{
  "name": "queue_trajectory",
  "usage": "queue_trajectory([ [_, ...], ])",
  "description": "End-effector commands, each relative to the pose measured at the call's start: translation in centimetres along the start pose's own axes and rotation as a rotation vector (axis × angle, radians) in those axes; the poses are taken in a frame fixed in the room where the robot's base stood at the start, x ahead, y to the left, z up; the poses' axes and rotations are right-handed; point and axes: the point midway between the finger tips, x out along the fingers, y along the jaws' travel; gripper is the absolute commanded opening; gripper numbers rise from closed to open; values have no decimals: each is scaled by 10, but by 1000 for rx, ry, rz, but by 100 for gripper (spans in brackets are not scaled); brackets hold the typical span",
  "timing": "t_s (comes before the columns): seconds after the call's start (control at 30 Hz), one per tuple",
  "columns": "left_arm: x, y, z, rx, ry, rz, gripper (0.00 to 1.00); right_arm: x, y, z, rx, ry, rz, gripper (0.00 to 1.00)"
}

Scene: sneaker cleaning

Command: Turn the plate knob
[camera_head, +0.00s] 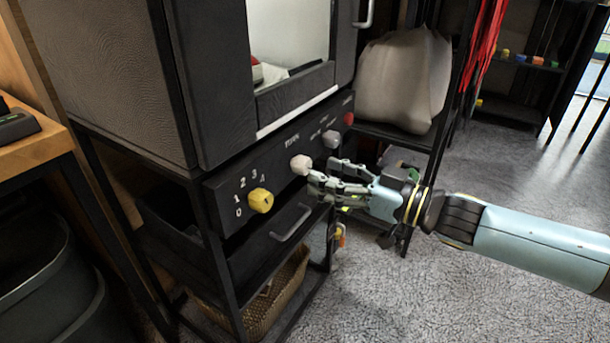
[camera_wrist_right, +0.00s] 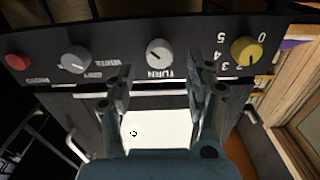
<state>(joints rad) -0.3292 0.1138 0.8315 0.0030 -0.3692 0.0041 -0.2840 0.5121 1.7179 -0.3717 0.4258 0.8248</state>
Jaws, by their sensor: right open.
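The black control panel (camera_head: 285,150) carries a row of knobs. A white knob (camera_head: 300,164), marked "TURN" in the right wrist view (camera_wrist_right: 158,52), sticks out from its middle. A yellow knob (camera_head: 260,200) with numbers around it is to the left, and a grey knob (camera_head: 331,138) to the right. No label reading "plate" is legible. My right gripper (camera_head: 324,175) is open and empty, close in front of the panel. In the wrist view its fingers (camera_wrist_right: 158,78) stand either side of the white knob's line, apart from it. My left gripper is out of view.
A red button (camera_head: 348,118) is at the panel's right end. A drawer handle (camera_head: 291,223) juts out below the panel. A wicker basket (camera_head: 275,300) sits lower down. A pale bulky bag (camera_head: 402,78) stands on the shelf behind. The carpet in front is clear.

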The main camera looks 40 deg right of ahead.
Motion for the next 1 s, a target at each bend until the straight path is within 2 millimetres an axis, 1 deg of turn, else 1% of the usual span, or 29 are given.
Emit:
queue_trajectory([
  [0.03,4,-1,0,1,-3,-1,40,10,0,3,0,2,0,55],
  [0.1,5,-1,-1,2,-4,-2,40,22,0,2,1,2,1,55],
  [0.2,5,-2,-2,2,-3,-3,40,36,0,1,0,1,1,55],
  [0.3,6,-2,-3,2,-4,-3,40,45,0,1,1,0,0,55],
  [0.43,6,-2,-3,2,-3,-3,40,50,0,0,1,0,0,55],
  [0.67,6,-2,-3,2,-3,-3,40,51,0,1,1,-2,0,55],
  [0.77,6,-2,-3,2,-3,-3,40,51,0,1,1,-2,0,44],
  [1.0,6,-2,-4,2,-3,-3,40,51,0,1,1,-2,0,13],
])
